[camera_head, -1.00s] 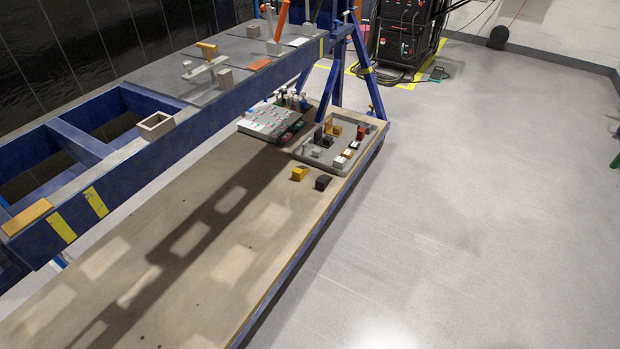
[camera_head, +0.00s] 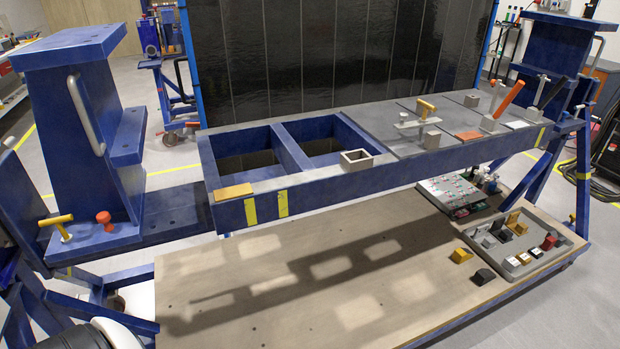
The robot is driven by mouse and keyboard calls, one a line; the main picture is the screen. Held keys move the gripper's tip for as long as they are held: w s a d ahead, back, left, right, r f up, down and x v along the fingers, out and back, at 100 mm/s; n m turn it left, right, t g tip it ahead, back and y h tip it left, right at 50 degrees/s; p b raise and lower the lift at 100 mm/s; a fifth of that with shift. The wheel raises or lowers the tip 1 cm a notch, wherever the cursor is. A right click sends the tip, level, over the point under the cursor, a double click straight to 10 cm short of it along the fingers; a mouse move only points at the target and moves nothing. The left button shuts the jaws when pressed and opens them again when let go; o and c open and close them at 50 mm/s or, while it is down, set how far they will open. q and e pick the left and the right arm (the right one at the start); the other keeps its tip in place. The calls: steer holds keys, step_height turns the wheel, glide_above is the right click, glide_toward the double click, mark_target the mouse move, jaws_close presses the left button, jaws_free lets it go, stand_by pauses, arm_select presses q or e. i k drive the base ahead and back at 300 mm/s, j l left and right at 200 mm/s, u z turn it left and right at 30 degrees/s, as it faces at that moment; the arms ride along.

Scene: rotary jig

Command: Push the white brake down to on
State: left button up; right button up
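A blue rotary jig frame (camera_head: 345,181) with a grey top spans the middle of the view. Near its right end, an orange lever (camera_head: 509,97) and a black lever (camera_head: 549,94) lean up to the right. A small white plate (camera_head: 517,125) lies near the front edge beside them, and an orange plate (camera_head: 468,135) lies to its left. I cannot tell for sure which part is the white brake; no lever here is plainly white. Neither of my grippers is in view.
A wooden shelf (camera_head: 230,275) below the frame holds a grey parts tray (camera_head: 470,237), a yellow block (camera_head: 460,255) and a black block (camera_head: 484,277). A blue stand (camera_head: 85,130) with a yellow T-handle (camera_head: 57,222) and orange knob (camera_head: 104,217) is at left.

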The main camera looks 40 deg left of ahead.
mark_target(84, 297)
steer(key=u, duration=1.25)
